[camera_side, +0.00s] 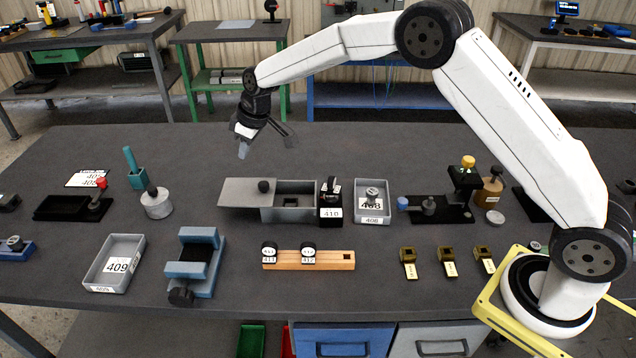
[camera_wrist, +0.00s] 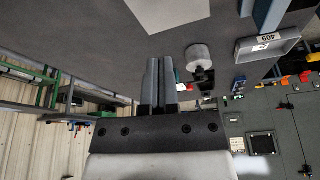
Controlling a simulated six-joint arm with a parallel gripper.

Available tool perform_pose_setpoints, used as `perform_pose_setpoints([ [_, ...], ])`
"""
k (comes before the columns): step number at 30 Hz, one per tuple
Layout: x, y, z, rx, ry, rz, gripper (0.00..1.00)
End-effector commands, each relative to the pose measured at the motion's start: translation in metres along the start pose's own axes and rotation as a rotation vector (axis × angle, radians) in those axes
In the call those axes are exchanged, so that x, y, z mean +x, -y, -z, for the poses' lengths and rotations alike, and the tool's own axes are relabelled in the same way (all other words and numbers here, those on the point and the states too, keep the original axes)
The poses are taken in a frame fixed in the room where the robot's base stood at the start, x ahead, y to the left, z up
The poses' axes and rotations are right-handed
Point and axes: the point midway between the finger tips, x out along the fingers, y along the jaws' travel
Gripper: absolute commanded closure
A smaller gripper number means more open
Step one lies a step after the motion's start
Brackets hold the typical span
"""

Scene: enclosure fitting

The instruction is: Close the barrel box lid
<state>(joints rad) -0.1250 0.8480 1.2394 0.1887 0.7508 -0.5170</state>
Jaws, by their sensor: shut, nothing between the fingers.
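The barrel box (camera_side: 312,206) is a grey rectangular box at the middle of the bench in the side view. Its flat grey lid (camera_side: 240,194) with a dark round knob (camera_side: 263,186) is slid to the left and overhangs the box's left end. The right part of the box is open, and a small dark item (camera_side: 290,202) shows inside. My gripper (camera_side: 243,150) is in the air behind and above the lid's left part, apart from it. In the wrist view its fingers (camera_wrist: 158,85) are together with nothing between them. A light grey slab at that view's top may be the lid (camera_wrist: 165,12).
A black block labelled 410 (camera_side: 331,212) stands against the box's right end, with tray 408 (camera_side: 387,206) beyond. A grey cylinder (camera_side: 156,205) stands left of the lid. A blue vise (camera_side: 195,262) and wooden rail (camera_side: 325,260) lie in front. The bench behind the box is clear.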

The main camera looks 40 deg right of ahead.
Motion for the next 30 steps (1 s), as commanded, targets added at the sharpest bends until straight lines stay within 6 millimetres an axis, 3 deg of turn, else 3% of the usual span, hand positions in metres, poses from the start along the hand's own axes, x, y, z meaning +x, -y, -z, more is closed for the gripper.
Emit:
perform_pose_setpoints([
  [24, 0.089, 0.000, 0.000, 0.000, 0.000, 0.000, 1.00],
  [30, 0.085, 0.000, -0.009, 0.002, -0.001, 0.000, 1.00],
])
